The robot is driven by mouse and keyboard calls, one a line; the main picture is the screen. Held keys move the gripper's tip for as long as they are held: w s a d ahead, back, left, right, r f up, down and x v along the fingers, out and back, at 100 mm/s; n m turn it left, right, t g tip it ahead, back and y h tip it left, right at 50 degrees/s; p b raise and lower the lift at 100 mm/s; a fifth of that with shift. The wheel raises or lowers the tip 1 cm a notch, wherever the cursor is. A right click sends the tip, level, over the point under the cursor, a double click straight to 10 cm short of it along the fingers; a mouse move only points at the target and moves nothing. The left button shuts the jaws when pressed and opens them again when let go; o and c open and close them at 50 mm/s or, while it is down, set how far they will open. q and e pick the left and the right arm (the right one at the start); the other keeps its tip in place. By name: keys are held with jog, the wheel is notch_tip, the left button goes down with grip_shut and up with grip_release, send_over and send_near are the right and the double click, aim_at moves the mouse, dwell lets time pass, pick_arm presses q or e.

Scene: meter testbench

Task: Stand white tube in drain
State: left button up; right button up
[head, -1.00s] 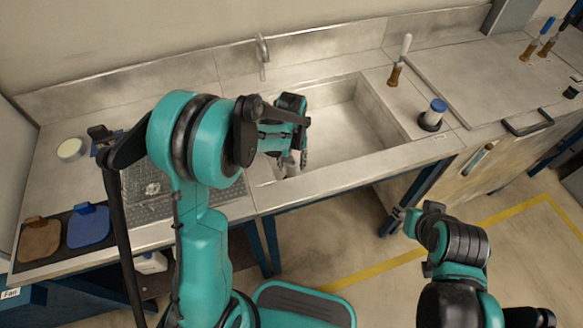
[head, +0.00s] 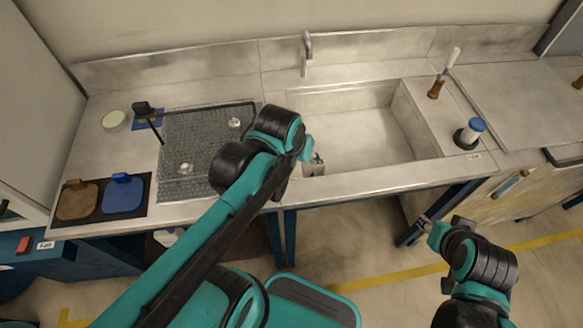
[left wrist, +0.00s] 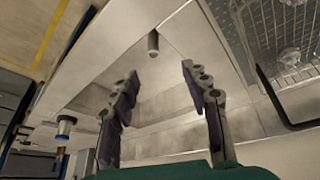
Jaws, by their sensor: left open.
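A pale grey-white tube (left wrist: 153,42) shows in the left wrist view at the sink's front-left corner, beyond my fingertips. It looks upright and has a dark band at its lower end. Whether it sits in the drain opening I cannot tell. My left gripper (left wrist: 160,75) is open, with nothing between its fingers and the tube apart from them. In the head view the left gripper hangs over the left end of the sink (head: 350,135), and the tube is mostly hidden. My right gripper (head: 427,222) is below the counter's front edge, too small to tell its state.
Left are a mesh drain mat (head: 190,130) and brown and blue pads (head: 123,195). The sink's middle is clear.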

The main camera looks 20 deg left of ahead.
pick_arm(q)
jog(key=s, duration=0.1)
jog(key=s+t, duration=0.1)
jog(key=s, duration=0.1)
jog(key=s+m+t, duration=0.1)
jog(key=shift+s+a, duration=0.3)
jog(key=shift+s, duration=0.1)
